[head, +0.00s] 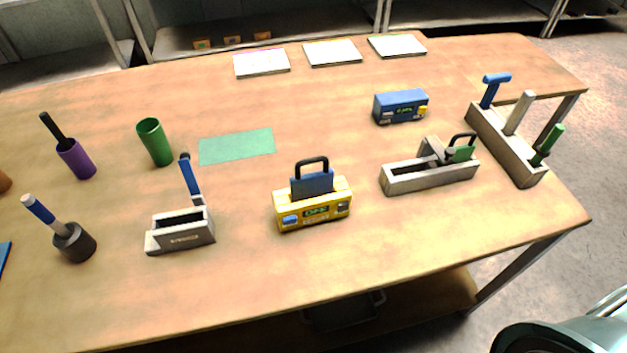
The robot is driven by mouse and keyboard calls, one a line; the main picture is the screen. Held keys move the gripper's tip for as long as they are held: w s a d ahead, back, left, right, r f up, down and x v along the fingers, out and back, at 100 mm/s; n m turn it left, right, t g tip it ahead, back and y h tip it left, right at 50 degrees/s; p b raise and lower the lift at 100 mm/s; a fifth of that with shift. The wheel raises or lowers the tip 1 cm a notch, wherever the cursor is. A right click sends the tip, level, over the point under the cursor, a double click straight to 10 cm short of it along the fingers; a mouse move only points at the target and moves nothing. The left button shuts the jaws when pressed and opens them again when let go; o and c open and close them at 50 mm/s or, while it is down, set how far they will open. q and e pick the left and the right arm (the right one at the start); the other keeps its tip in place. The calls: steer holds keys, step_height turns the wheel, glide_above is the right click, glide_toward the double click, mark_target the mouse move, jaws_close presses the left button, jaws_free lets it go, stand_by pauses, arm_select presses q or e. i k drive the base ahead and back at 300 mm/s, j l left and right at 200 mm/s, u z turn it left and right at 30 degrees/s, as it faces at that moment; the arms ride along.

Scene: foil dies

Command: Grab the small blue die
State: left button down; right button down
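A small blue block with a black loop handle (312,183) sits upright on the top of a yellow box-shaped block (313,212) near the middle of the table. Its lower part is hidden by the yellow block. I cannot tell for certain which blue piece is the small blue die. Neither of my grippers is in view.
On the wooden table (330,270) are a grey holder (182,240) with a blue-handled tool, a grey tray (432,178) with a black-handled piece, and a tool rack (505,150). A green cup (154,143) stands left of a green mat (236,146). The front middle is clear.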

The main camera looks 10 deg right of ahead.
mark_target(304, 186)
steer(key=k+l+z, duration=0.15)
steer(key=z, duration=0.3)
steer(key=k+l+z, duration=0.15)
steer(key=z, duration=0.25)
